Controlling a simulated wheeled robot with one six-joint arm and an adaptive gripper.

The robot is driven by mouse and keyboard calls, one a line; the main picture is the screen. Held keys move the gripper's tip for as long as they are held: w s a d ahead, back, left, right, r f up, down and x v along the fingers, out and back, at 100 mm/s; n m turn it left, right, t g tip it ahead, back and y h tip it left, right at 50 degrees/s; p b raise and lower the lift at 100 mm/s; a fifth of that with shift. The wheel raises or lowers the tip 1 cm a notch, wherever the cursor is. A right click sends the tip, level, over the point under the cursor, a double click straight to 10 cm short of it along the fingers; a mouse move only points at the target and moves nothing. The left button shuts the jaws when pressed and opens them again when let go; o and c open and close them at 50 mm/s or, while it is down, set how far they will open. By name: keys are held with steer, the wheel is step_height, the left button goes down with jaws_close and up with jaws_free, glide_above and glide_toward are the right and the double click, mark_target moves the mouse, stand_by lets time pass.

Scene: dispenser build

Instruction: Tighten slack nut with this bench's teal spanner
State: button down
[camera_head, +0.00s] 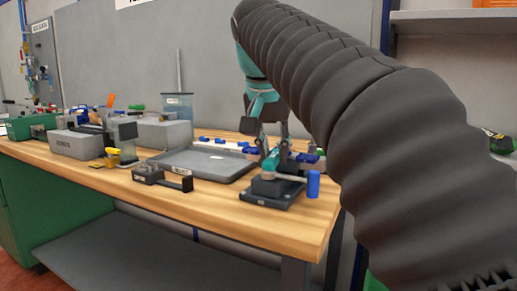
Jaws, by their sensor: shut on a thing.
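My gripper (278,149) points down over the front right of the bench. It is shut on a teal piece, seemingly the teal spanner (270,162), which shows just below the fingers. The spanner is right above a dark fixture (270,194) on a flat base plate. A grey lever with a blue upright handle (313,184) sticks out to the right from this fixture. The slack nut cannot be made out. Whether the spanner touches the fixture or is seated on a nut I cannot tell.
A grey tray (205,165) lies left of the fixture on the wooden bench (225,205). A small dark labelled bracket (160,179) stands in front of it. Grey boxes, a clear container (178,108) and a yellow item (112,157) stand farther left. Blue and white parts line the back.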

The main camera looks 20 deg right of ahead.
stand_by(0.3)
steer(key=shift+w+a+m+g+h, duration=0.3)
steer(key=shift+w+a+m, duration=0.5)
steer(key=shift+a+m, duration=0.25)
steer(key=shift+d, duration=0.1)
steer(key=shift+w+a+m+g+h, duration=0.3)
steer(key=shift+w+a+m, duration=0.4)
steer(key=shift+w+m, duration=0.4)
steer(key=shift+a+m, duration=0.1)
steer(key=shift+m, duration=0.15)
steer(key=shift+s, duration=0.1)
steer(key=shift+s+d+n, duration=0.3)
steer(key=shift+s+n, duration=0.1)
steer(key=shift+n, duration=0.1)
steer(key=shift+a, duration=0.1)
